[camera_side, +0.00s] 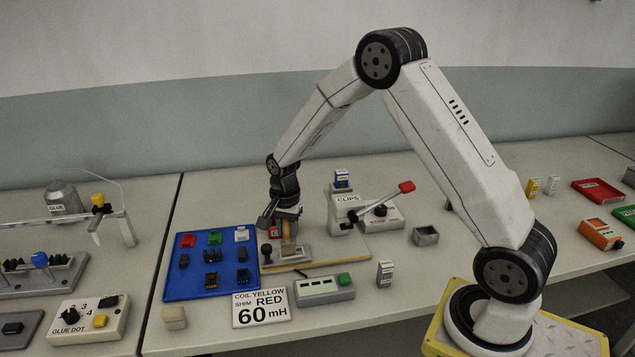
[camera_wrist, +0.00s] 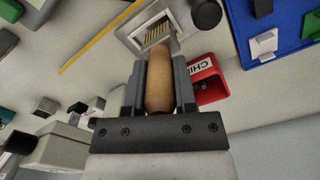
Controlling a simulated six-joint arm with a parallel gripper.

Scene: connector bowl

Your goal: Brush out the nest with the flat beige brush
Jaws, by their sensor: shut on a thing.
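My gripper (camera_side: 287,212) points down over the work board and is shut on the brush. The brush has a rounded tan, wood-like handle (camera_wrist: 158,85), upright between the two dark fingers in the wrist view; it also shows below the jaws in the side view (camera_side: 288,236). The nest (camera_wrist: 152,32) is a pale metal block with a recess and a row of gold-coloured pins or slots. It sits just past the brush's end in the wrist view. I cannot tell whether the brush touches it; the bristles are hidden.
A red chip bin (camera_wrist: 208,82) is close beside the gripper. A black knob (camera_wrist: 206,13) stands by the nest. The blue tray (camera_side: 181,288) with coloured parts lies left. The clips station (camera_side: 347,200) with its red-handled lever stands right. A sign (camera_side: 261,307) lies in front.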

